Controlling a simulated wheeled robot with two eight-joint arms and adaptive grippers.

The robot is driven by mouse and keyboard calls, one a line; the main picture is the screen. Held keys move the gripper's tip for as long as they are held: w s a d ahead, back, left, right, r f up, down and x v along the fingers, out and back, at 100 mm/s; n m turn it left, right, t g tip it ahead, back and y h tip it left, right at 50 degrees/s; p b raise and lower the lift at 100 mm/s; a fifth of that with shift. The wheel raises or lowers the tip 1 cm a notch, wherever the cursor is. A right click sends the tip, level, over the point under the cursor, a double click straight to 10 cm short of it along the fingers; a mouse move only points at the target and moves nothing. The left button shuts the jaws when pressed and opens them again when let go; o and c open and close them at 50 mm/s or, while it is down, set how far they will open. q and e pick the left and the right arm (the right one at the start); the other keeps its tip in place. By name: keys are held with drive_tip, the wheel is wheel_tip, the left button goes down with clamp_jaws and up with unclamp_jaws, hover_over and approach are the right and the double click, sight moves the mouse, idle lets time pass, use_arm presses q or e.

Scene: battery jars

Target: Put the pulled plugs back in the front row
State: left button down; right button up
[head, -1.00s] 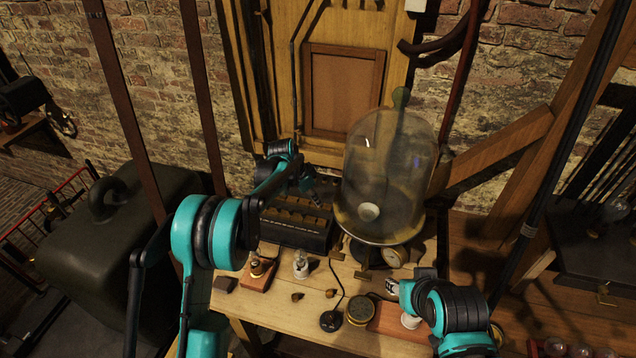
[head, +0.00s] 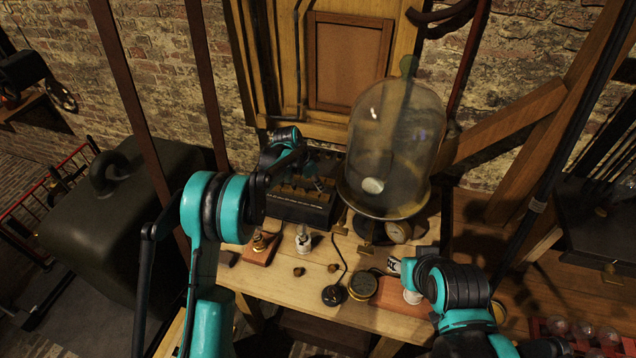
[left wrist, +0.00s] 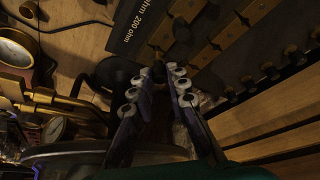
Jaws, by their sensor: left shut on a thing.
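The black resistance box (head: 290,208) stands at the back of the table, with brass blocks on top. In the left wrist view its lettered edge (left wrist: 130,25) and a row of dark plugs (left wrist: 272,72) show. My left gripper (head: 316,182) is over the right part of the box. In the left wrist view its fingers (left wrist: 160,76) close on a small dark thing, likely a plug, mostly hidden. Two small brown plugs (head: 299,271) (head: 333,268) lie loose on the table in front of the box. My right gripper (head: 400,268) is at the table's right; its jaws are unclear.
A glass bell jar (head: 395,140) stands close right of the box. A lamp on a wooden base (head: 260,247), a small white-based bulb (head: 303,240), a black disc with a cord (head: 332,295) and a round brass tin (head: 362,286) stand in front.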

use_arm(q)
drive_tip(key=shift+f+b, duration=1.3)
drive_tip(key=shift+b, duration=0.05)
idle(0.8)
drive_tip(key=c, duration=1.4)
unclamp_jaws()
